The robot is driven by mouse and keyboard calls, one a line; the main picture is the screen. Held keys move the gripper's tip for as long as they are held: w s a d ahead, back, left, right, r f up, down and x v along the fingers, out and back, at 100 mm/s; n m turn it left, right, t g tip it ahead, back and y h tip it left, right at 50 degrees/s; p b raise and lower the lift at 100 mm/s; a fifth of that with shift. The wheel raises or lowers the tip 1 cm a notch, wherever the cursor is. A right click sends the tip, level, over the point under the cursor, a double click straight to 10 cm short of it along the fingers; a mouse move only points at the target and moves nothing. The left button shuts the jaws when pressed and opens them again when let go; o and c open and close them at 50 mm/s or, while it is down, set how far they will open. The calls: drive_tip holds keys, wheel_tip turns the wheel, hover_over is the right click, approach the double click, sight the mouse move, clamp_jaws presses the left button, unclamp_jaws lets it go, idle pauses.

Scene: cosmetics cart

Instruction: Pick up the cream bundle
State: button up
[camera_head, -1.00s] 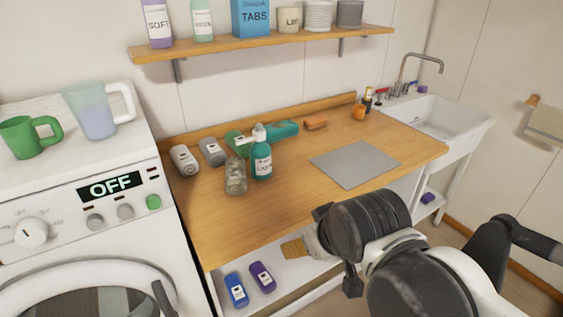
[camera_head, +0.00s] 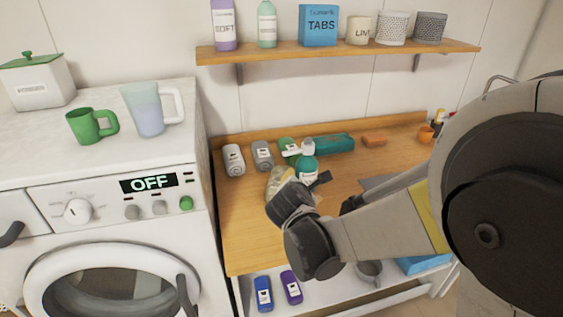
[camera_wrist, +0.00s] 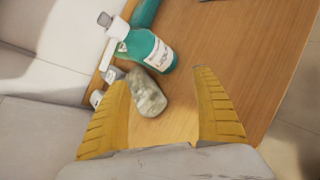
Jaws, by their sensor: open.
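The cream bundle, a pale mottled roll (camera_wrist: 147,92), lies in the wrist view just beyond and between the two yellow fingers of my gripper (camera_wrist: 162,80). The fingers are spread apart with nothing held between them. The bundle's near end lies close to the left finger; I cannot tell whether they touch. In the head view the bundle (camera_head: 277,179) shows on the wooden counter (camera_head: 240,220), left of the teal bottle (camera_head: 307,166), partly hidden by my arm. The teal bottle (camera_wrist: 152,50) is right behind the bundle in the wrist view.
Two grey rolls (camera_head: 233,160) (camera_head: 263,156) lie left of the bundle. The washing machine (camera_head: 115,215) stands left. The shelf (camera_head: 340,52) hangs above. Counter in front is clear.

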sight(278, 183)
drive_tip(key=w+a+f+n, duration=0.1)
drive_tip(key=a+n, duration=0.1)
drive_tip(key=w+a+f+n+t, duration=0.1)
drive_tip(key=a+f+n, duration=0.1)
drive_tip(key=a+n, duration=0.1)
drive_tip(key=w+a+f+n, duration=0.1)
drive_tip(key=a+f+n, duration=0.1)
drive_tip(key=a+n, duration=0.1)
drive_tip(key=shift+a+t+y+p, duration=0.15)
drive_tip(key=shift+t+y+p, duration=0.15)
drive_tip(key=shift+t, duration=0.1)
drive_tip(key=shift+w+a+f, duration=0.1)
drive_tip(key=shift+w+f, duration=0.05)
drive_tip(key=shift+w, duration=0.05)
drive_tip(key=b+x, duration=0.3)
drive_tip(key=x, duration=0.7)
drive_tip(key=shift+w+f+b, duration=0.2)
drive_tip(key=shift+f+b, duration=0.1)
drive_tip(key=shift+f, duration=0.05)
drive_tip(key=shift+r, duration=0.1)
drive_tip(key=c, duration=1.1)
drive_tip(key=shift+c, duration=0.2)
